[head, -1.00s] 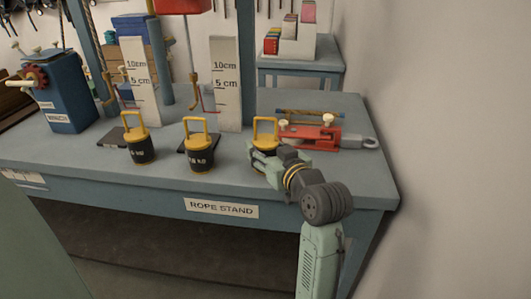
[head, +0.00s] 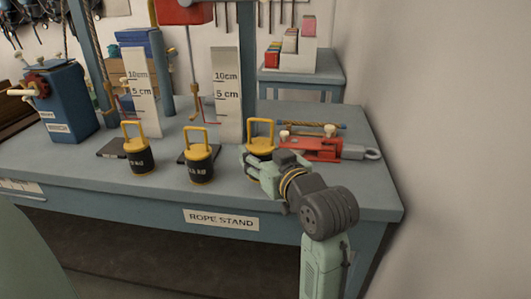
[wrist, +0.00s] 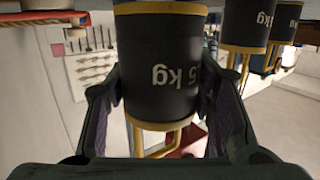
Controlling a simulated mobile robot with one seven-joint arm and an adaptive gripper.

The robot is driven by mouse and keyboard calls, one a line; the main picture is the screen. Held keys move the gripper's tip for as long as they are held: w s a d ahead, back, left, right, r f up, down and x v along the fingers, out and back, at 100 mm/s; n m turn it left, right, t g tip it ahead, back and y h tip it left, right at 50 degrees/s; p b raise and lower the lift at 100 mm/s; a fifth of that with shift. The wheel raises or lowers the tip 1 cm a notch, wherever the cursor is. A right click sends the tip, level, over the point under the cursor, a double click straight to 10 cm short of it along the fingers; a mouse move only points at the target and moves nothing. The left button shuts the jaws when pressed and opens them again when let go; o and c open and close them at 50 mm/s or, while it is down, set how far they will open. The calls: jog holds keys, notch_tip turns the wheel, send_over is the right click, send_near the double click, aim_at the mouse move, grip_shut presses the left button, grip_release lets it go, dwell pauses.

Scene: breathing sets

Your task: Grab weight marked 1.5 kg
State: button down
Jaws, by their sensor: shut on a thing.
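Three black weights with yellow rims and handles are in a row on the blue-grey table. The left weight (head: 139,160) and middle weight (head: 200,170) stand upright; their labels are too small to read surely. My gripper (head: 260,168) is shut on the right weight (head: 261,148), and its fingers hide most of the body in the head view. In the wrist view this weight (wrist: 158,65) is upside down between the two fingers. Its label shows "5 kg", with the start of the number out of sight. It appears slightly raised off the table.
The table (head: 320,190) is labelled "ROPE STAND". A red clamp (head: 312,149) lies close to the right of my gripper. Upright scales (head: 227,100) stand behind the weights, and a blue winch (head: 65,105) is at the left. A wall is at the right.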

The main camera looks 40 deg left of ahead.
jog(key=s+b, duration=0.1)
jog(key=s+d+b, duration=0.1)
jog(key=s, duration=0.1)
jog(key=s+b, duration=0.1)
jog(key=shift+s+d+r, duration=0.15)
jog(key=shift+s+d, duration=0.05)
jog(key=shift+d, duration=0.05)
jog(key=shift+s+b, duration=0.1)
jog(key=shift+b, duration=0.6)
jog(key=s+d+r+b, duration=0.1)
jog(key=s+d+b, duration=0.1)
jog(key=s+b, duration=0.5)
jog(key=shift+d+b, duration=0.35)
jog(key=shift+b, duration=0.75)
